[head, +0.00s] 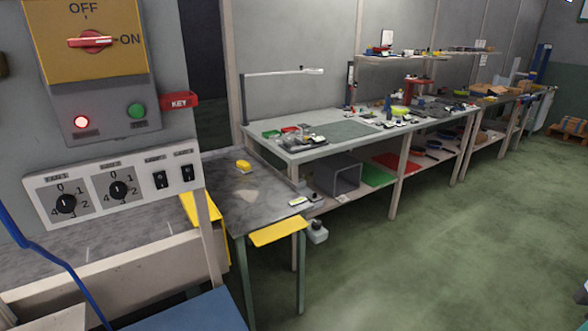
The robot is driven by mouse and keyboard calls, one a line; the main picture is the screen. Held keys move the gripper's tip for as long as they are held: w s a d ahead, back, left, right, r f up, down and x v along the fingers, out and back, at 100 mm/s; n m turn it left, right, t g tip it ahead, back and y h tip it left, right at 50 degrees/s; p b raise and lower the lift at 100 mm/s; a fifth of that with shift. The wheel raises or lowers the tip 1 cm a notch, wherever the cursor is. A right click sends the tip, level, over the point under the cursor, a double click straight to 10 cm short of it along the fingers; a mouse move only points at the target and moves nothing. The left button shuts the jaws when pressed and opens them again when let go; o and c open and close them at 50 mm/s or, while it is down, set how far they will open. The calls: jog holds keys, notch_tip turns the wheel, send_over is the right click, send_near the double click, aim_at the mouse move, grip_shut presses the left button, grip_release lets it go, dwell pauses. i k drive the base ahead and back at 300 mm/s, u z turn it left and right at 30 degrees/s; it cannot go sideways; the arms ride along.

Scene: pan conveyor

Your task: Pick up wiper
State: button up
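I cannot make out with certainty which thing is the wiper. A small yellow object (243,166) lies on the dark-topped table (222,185) near its back edge. Small pale objects (299,201) lie at that table's right edge. A light patch (245,197) shows on the tabletop; I cannot tell whether it is a thing or a mark. My gripper is not in view.
A control panel (118,190) with knobs and switches fills the left foreground; a blue cable (40,247) hangs there. A yellow flap (277,231) juts from the table's front. A long cluttered workbench (268,141) runs behind. Green floor (430,250) is clear at right.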

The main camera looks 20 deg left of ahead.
aim_at(244, 167)
jog(key=z, duration=0.25)
jog(key=i, duration=2.2)
jog(key=u, duration=1.1)
jog(key=i, duration=0.7)
jog(key=u, duration=1.1)
jog(key=i, duration=0.4)
jog(key=u, duration=0.35)
